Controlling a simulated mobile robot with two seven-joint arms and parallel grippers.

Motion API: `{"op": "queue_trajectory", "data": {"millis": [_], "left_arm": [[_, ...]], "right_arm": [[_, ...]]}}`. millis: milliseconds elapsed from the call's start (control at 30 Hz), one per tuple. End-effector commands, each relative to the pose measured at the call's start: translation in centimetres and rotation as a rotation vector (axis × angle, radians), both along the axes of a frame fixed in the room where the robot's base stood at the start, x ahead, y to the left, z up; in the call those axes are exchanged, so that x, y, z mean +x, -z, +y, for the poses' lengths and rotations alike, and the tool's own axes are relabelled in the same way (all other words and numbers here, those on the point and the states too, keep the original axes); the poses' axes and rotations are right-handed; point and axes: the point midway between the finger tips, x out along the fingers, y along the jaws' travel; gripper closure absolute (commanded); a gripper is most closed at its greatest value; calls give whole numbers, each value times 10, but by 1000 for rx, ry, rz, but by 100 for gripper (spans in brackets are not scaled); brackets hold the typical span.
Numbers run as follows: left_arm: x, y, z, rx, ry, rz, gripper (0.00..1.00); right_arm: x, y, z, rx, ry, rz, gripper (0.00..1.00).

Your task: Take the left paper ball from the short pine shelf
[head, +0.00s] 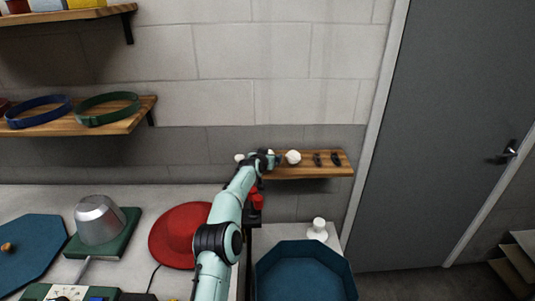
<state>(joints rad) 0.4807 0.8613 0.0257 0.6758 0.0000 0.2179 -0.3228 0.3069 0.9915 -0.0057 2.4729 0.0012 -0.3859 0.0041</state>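The short pine shelf (310,172) is on the wall right of the middle in the head view. A white paper ball (293,157) sits on it, just right of my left gripper (274,159). My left arm reaches up from the bottom and covers the shelf's left end. A small white patch (239,157) shows left of the wrist; I cannot tell whether it is a second ball or part of the arm. The fingers are small and dark, so their opening is unclear. My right gripper is not in view.
Two dark items (326,159) lie on the shelf's right part. Below are a red hat (180,235), a blue octagonal tray (305,270) and a white knobbed object (317,230). A longer shelf (130,121) with belts is at left. A grey door (450,130) stands right.

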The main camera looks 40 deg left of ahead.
Motion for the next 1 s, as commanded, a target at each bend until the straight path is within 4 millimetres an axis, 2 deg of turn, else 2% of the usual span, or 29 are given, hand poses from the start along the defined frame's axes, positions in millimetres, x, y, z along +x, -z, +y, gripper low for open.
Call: {"op": "queue_trajectory", "data": {"millis": [367, 533, 567, 1000], "left_arm": [[1, 3, 1, 0, 0, 1, 10], [2, 3, 1, 0, 0, 1, 65], [1, 3, 1, 0, 0, 1, 67], [-1, 4, -2, 0, 0, 2, 68]], "right_arm": [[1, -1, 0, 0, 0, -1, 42], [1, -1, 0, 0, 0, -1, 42], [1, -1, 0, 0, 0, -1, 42], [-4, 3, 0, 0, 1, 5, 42]]}}
